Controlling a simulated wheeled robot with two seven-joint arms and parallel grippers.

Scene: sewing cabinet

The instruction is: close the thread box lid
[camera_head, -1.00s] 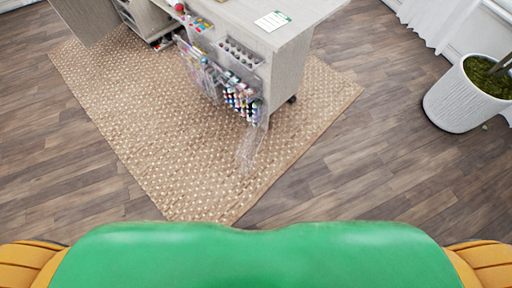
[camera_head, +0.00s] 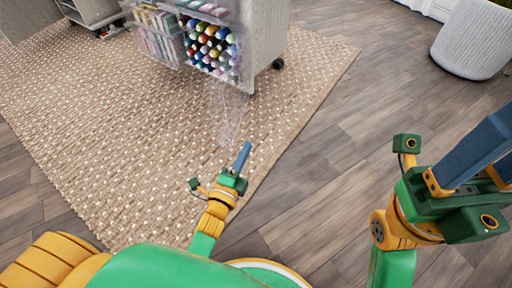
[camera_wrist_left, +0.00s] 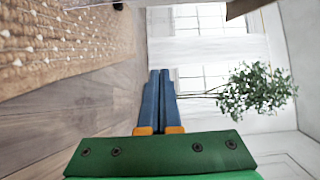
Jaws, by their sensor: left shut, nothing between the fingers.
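The thread box (camera_head: 212,45) is a clear box full of colourful thread spools, mounted on the side of the cabinet in the head view. Its transparent lid (camera_head: 231,112) hangs down open below the front of the box. My left gripper (camera_head: 246,146) is just below the lid's lower end in the picture, its blue fingers together and empty. In the left wrist view the shut fingers (camera_wrist_left: 159,72) point at the window side of the room, and the box is not seen. My right gripper (camera_head: 500,125) is at the right edge, partly cut off, far from the box.
A second clear holder (camera_head: 158,35) with pale contents is left of the thread box. The cabinet (camera_head: 262,35) stands on casters on a woven rug (camera_head: 110,140). A white planter (camera_head: 473,40) stands at upper right; the wooden floor between is clear.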

